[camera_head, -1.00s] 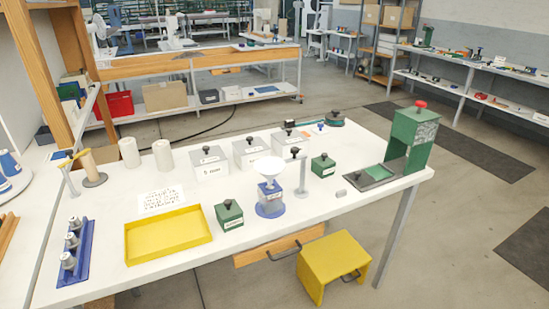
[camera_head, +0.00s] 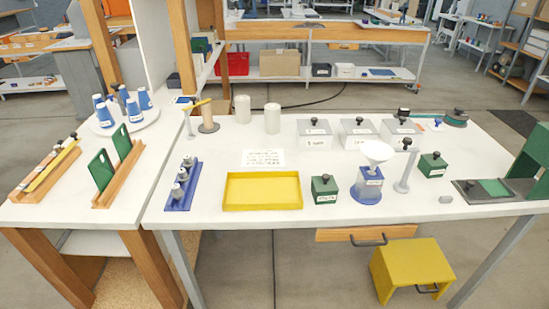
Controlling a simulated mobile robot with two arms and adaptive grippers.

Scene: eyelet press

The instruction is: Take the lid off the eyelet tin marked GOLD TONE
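Two small green tins with black knobbed lids stand on the white table. One tin (camera_head: 325,190) is just right of the yellow tray, with a white label on its front. The other tin (camera_head: 432,166) is farther right and farther back, also with a small white label. Both lids are on. The label words are too small to read, so I cannot tell which tin is marked GOLD TONE. Neither of my grippers is in view.
A blue-based funnel stand (camera_head: 368,184) stands close right of the nearer tin, and a grey post (camera_head: 404,172) beyond it. Grey lidded boxes (camera_head: 314,134) stand behind. The yellow tray (camera_head: 262,206) lies left. A green press (camera_head: 530,165) stands at the right edge.

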